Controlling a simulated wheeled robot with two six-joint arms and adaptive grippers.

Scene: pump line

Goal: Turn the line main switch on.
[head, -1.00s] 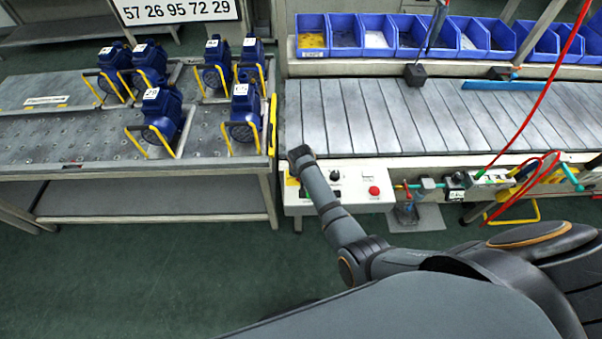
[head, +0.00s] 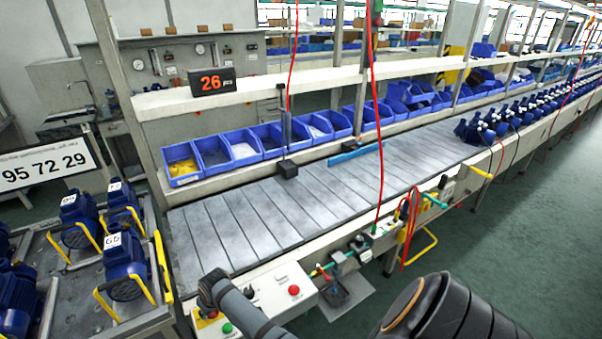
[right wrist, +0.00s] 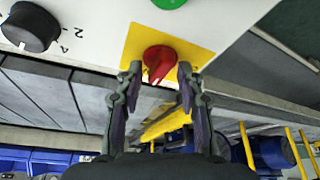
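The line main switch looks to be the red rotary knob (right wrist: 159,62) on a yellow plate (right wrist: 190,52), in the right wrist view. A white line on the knob points toward my gripper. My right gripper (right wrist: 158,78) is open, with one fingertip on each side of the knob's near part; I cannot tell whether they touch it. In the head view, my right arm reaches to the left end of the white control panel (head: 268,300) and hides the knob. My left gripper is not in view.
The panel also has a green button (head: 227,327), a red button (head: 293,289) and a black selector knob (right wrist: 30,27). The conveyor (head: 270,210) lies behind it. Blue pumps (head: 122,262) with yellow handles stand on the table at left. Red hoses hang to the right.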

